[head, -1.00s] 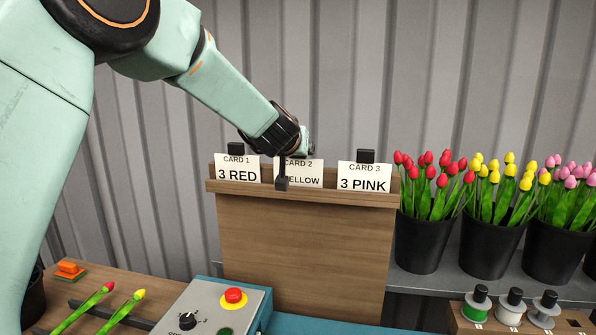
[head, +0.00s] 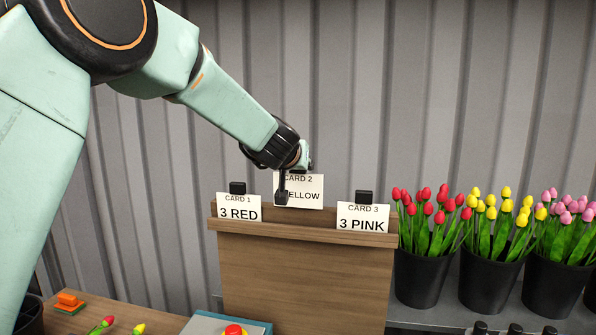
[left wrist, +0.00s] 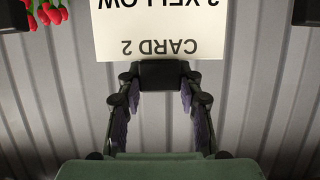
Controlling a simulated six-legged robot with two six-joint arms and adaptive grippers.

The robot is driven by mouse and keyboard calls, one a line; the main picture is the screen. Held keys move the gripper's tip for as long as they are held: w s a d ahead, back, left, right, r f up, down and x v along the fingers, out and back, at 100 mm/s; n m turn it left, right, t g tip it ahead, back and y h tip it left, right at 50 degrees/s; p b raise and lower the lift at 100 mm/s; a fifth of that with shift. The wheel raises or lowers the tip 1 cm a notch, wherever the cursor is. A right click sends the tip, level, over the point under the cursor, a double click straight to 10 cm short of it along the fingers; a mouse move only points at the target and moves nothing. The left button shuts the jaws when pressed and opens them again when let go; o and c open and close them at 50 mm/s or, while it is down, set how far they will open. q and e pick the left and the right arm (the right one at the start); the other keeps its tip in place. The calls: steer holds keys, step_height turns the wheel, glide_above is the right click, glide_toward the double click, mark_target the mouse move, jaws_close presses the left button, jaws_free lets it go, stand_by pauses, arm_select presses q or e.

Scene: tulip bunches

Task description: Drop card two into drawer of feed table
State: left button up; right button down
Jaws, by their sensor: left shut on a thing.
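Card two (head: 309,194), a white card reading "CARD 2" and "YELLOW", is held above the wooden card rack (head: 300,272). My left gripper (head: 283,196) is shut on it and covers part of its left side. The card (left wrist: 175,28) also shows upside down in the left wrist view, at the gripper's fingers (left wrist: 160,76). Card one (head: 239,208) and card three (head: 363,218) stand on the rack to either side. No drawer of the feed table can be made out. My right gripper is not in view.
Black buckets of red (head: 422,277), yellow (head: 488,280) and pink tulips (head: 553,285) stand right of the rack. A control box with a red button (head: 234,330) is at the bottom. Loose tulips (head: 103,325) and an orange item (head: 68,299) lie at lower left.

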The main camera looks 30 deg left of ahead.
arm_select(q)
steer(key=shift+r+p, duration=1.05)
steer(key=shift+r, duration=0.8)
